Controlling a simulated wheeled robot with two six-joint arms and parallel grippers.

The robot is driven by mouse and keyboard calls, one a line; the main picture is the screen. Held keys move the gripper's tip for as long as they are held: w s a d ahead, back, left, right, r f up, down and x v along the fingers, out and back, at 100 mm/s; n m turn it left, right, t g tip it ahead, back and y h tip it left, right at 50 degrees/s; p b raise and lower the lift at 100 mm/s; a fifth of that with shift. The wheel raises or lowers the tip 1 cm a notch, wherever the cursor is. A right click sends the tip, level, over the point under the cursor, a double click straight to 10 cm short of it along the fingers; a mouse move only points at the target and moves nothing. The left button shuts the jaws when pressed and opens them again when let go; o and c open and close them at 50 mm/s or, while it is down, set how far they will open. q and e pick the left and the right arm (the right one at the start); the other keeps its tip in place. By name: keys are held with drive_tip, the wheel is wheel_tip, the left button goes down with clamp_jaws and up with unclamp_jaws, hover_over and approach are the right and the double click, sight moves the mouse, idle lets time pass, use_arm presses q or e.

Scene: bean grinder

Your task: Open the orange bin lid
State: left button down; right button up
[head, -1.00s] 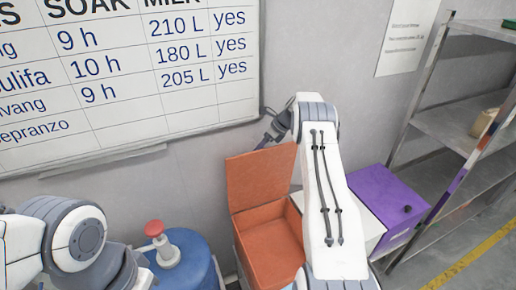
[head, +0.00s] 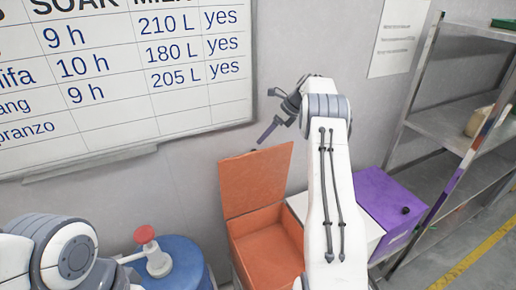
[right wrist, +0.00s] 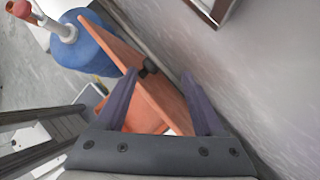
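The orange bin (head: 268,250) stands against the wall, and its inside shows. Its orange lid (head: 256,182) stands raised at the back of the bin, leaning near the wall. My right gripper (head: 267,114) is open and empty, just above the lid's top edge, with its two fingers spread. In the right wrist view, the lid (right wrist: 150,85) with a small dark handle (right wrist: 148,67) shows beyond and between the open fingers of the right gripper (right wrist: 160,73). I cannot tell whether a finger touches it. My left arm is at the lower left; its gripper is out of view.
A blue barrel (head: 177,265) with a red-topped pump (head: 146,236) stands left of the bin. A purple-lidded bin (head: 388,205) and a white lid (head: 350,225) are to the right, before a metal shelf (head: 450,127). A whiteboard (head: 120,85) hangs behind.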

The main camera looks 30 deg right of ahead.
drive_tip(key=shift+v, duration=0.8)
